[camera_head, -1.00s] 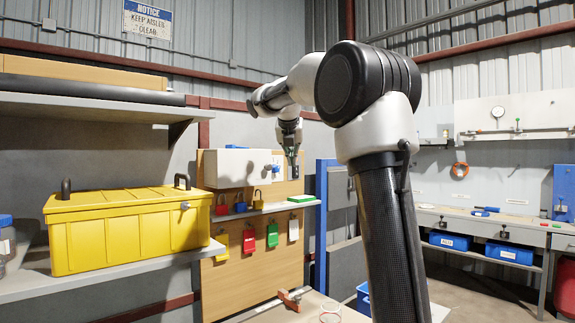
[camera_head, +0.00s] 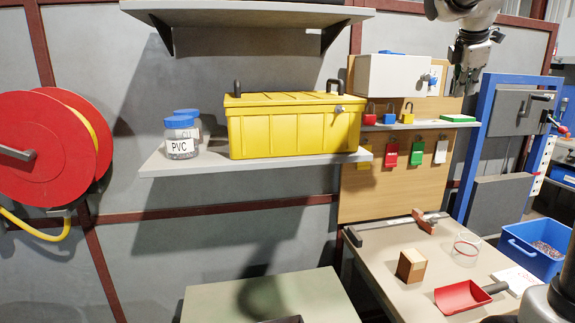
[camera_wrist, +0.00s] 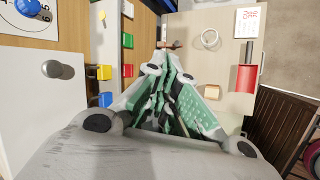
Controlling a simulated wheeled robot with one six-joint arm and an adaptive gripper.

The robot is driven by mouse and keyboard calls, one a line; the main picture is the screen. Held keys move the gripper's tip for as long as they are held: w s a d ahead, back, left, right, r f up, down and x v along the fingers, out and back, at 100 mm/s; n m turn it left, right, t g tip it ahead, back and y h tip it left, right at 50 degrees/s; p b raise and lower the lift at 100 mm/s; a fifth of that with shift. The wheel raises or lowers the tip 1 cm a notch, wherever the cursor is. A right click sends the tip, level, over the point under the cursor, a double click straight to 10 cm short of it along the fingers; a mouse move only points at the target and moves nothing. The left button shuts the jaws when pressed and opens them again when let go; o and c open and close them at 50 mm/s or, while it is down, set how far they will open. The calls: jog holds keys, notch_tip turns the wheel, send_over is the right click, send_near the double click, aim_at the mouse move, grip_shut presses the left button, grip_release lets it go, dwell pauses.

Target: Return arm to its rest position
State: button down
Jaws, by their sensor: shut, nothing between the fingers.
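My gripper (camera_head: 470,75) hangs at the upper right of the head view, fingers pointing down, in front of the wooden lockout board. It also shows in the wrist view (camera_wrist: 166,60), where its green-padded fingers come together at the tips. It is shut and holds nothing. It appears well above the work table (camera_head: 385,262). Only the end part of my arm shows at the top right of the head view.
A white cabinet (camera_head: 390,75) and padlocks stand beside the gripper. A yellow toolbox (camera_head: 290,128) and PVC jar (camera_head: 181,140) sit on a shelf. A blue bin (camera_head: 535,250) is right.

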jog(key=s+a+f+m+y, duration=0.1)
jog(key=s+a+f+m, duration=0.2)
jog(key=s, duration=0.8)
jog(key=s+a+f+m+g+y, duration=0.1)
jog(key=s+a+f+m, duration=0.3)
jog(key=s+f+m, duration=0.3)
jog(key=s+a+f+m+y, duration=0.1)
jog(key=s+a+f+m, duration=0.3)
jog(key=s+f, duration=0.6)
jog(key=s+m, duration=0.2)
jog(key=s, duration=0.3)
jog(key=shift+y, duration=0.4)
jog(key=shift+s+a, duration=0.1)
jog(key=shift+s, duration=0.05)
